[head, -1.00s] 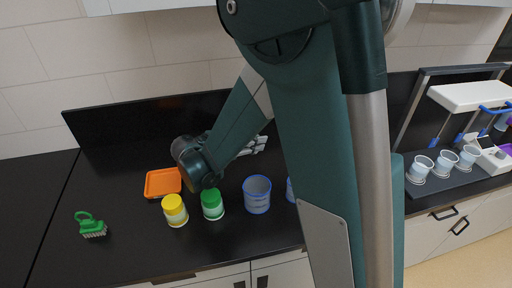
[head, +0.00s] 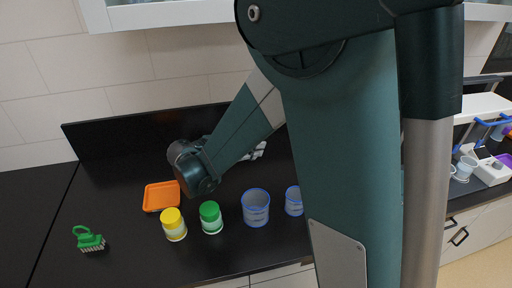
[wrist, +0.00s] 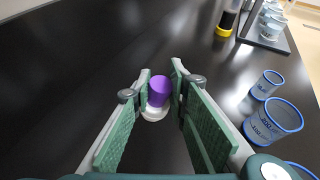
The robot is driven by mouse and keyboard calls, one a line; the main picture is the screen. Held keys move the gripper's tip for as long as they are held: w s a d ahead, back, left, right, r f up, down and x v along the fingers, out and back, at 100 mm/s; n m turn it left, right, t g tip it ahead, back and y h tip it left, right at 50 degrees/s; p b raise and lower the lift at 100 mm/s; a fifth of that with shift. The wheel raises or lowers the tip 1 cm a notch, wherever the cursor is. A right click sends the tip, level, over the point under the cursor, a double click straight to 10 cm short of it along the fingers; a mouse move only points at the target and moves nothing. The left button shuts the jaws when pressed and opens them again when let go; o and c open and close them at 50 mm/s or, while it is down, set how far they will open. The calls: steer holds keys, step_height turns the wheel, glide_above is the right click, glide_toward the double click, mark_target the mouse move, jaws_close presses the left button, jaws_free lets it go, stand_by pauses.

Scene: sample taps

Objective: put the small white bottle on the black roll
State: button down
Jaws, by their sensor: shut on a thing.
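The small white bottle (wrist: 155,113) with a purple cap (wrist: 160,90) is between the fingers of my gripper (wrist: 161,76) in the wrist view. My gripper is shut on it, and the bottle appears upright. In the head view my gripper (head: 256,151) shows only partly behind my forearm, over the rear of the black counter, and the bottle is hidden there. I cannot make out a black roll for certain in either view. A dark cylinder with a yellow band (wrist: 227,20) stands farther off in the wrist view.
Yellow-lidded (head: 173,224) and green-lidded (head: 211,217) jars and blue-rimmed cups (head: 256,207) stand along the counter front. An orange tray (head: 160,196) and green brush (head: 89,239) lie left. A rack with cups (wrist: 268,28) is beyond. Counter left of my gripper looks clear.

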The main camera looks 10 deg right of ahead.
steer(key=shift+d, duration=0.1)
steer(key=s+d+r+p, duration=0.1)
steer(key=s+d+p, duration=0.2)
steer(key=d, duration=1.5)
steer(key=s+d+r+n+g+h+p, duration=0.1)
steer(key=s+d, duration=0.6)
steer(key=d, duration=1.1)
steer(key=shift+s+d+r+g+p, duration=0.35)
steer(key=shift+r+p, duration=0.2)
steer(key=shift+p, duration=0.55)
steer(key=shift+d, duration=0.1)
steer(key=w+d, duration=0.1)
steer(key=d, duration=0.4)
steer(key=w+d, duration=0.2)
steer(key=d, duration=0.3)
steer(key=w+d, duration=0.2)
steer(key=d, duration=0.3)
steer(key=shift+w+d+b, duration=0.15)
steer(key=shift+d+b, duration=0.2)
steer(key=shift+d, duration=0.05)
